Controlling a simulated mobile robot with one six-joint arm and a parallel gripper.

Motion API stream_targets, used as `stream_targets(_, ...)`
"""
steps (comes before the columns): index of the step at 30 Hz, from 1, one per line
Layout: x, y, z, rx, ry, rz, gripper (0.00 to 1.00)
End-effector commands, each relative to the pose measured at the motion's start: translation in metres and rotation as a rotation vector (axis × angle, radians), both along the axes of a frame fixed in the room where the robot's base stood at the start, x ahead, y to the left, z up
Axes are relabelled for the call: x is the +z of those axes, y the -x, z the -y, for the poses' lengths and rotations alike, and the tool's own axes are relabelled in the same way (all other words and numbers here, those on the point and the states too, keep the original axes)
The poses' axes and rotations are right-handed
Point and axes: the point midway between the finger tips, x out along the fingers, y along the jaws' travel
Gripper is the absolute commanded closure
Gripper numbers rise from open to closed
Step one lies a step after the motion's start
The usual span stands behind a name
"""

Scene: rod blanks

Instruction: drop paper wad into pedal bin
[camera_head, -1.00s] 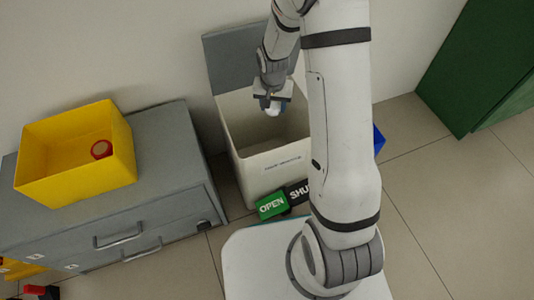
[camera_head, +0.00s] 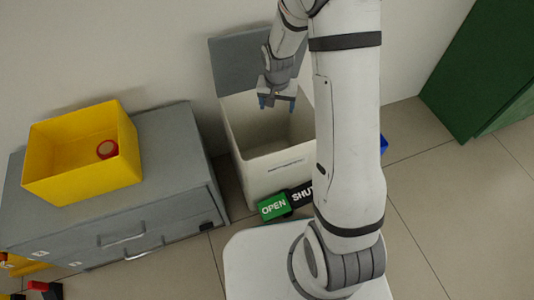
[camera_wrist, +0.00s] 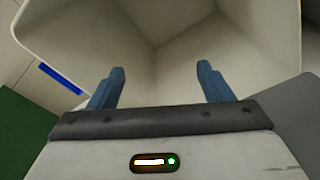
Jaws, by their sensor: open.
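The pedal bin (camera_head: 262,187) is a cream box with its grey lid (camera_head: 235,62) raised at the back. My gripper (camera_head: 277,104) is above the bin's mouth with its blue fingers apart and nothing between them. In the wrist view my gripper (camera_wrist: 161,68) is open and points down into the bin (camera_wrist: 190,45), whose bare inner walls show. The paper wad is not visible in either view now; part of the bin's inside is hidden by its front wall and my arm.
A green OPEN pedal (camera_head: 272,207) and a black SHUT pedal (camera_head: 301,194) are at the bin's front foot. A grey drawer cabinet (camera_head: 165,220) stands left, bearing a yellow box (camera_head: 85,182) with a red-rimmed item (camera_head: 107,149). A green cabinet (camera_head: 480,75) is at right.

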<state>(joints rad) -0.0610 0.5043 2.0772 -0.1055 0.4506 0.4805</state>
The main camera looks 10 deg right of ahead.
Motion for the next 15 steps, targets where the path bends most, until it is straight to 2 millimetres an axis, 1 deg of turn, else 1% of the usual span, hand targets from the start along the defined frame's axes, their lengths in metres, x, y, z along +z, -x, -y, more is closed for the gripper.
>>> stream_targets(1, 0.013, 0.0, -0.001, 0.0, 0.0, 0.002, 0.27)
stream_targets(7, 0.047, 0.003, -0.002, 0.001, 0.0, 0.003, 0.27)
stream_targets(10, 0.056, 0.004, -0.002, 0.001, 0.0, 0.0, 0.27)
stream_targets(15, 0.057, 0.004, -0.002, 0.001, 0.0, 0.0, 0.27)
